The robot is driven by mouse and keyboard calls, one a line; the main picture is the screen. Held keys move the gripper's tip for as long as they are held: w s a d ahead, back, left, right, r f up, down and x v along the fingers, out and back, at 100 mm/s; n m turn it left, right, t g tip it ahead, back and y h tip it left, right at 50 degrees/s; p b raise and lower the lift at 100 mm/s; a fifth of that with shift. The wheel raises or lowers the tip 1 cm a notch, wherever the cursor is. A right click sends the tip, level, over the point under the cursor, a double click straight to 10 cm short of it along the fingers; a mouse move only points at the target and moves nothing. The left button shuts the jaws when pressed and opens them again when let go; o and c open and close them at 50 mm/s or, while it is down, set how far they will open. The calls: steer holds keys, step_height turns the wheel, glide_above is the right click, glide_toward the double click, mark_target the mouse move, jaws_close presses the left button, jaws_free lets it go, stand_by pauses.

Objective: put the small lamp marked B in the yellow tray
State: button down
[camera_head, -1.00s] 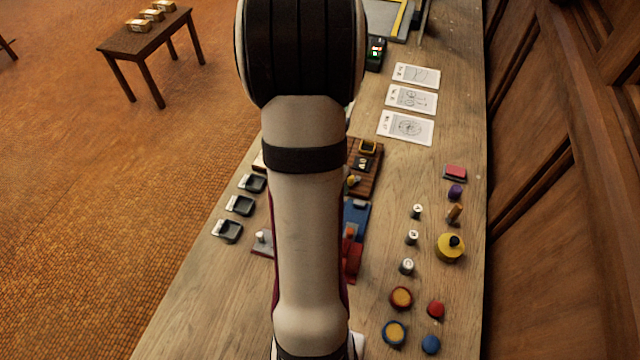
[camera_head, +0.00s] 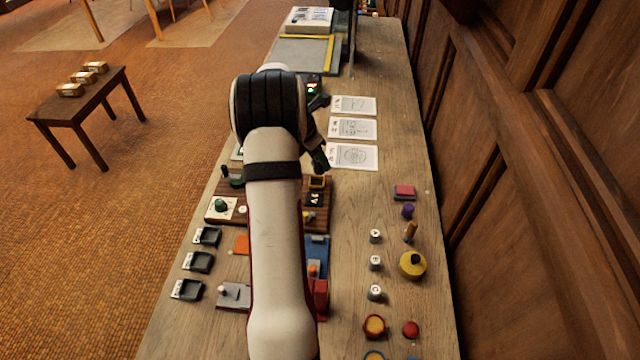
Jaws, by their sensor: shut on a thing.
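Three small white-topped cylinders stand in a column right of my arm: a far one (camera_head: 375,236), a middle one (camera_head: 375,262) and a near one (camera_head: 375,292). The middle one's mark looks like B, but it is too small to be sure. My gripper (camera_head: 321,159) shows as a dark shape just beyond that tray, near the lowest paper sheet. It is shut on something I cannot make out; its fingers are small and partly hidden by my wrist.
Dark trays with white labels, one of them here (camera_head: 200,262), line the left edge. A yellow round object (camera_head: 412,264), a red pad (camera_head: 404,191) and colored buttons stand at the right. Paper sheets (camera_head: 350,155) lie beyond. A blue-and-red fixture (camera_head: 317,270) borders my arm.

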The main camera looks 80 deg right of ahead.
steer(key=shift+m, duration=0.3)
steer(key=shift+w+d+f, duration=0.15)
steer(key=shift+d+f, duration=0.15)
steer(key=shift+f, duration=0.5)
steer(key=shift+w+d+f, duration=0.15)
steer(key=shift+d+f, duration=0.15)
steer(key=shift+f, duration=0.5)
steer(key=shift+w+d+f, duration=0.15)
steer(key=shift+d+f, duration=0.15)
steer(key=shift+f, duration=0.5)
steer(key=shift+f, duration=0.2)
steer(key=shift+f, duration=0.35)
steer(key=shift+f, duration=0.15)
steer(key=shift+f, duration=0.15)
steer(key=shift+c, duration=0.7)
jaws_free()
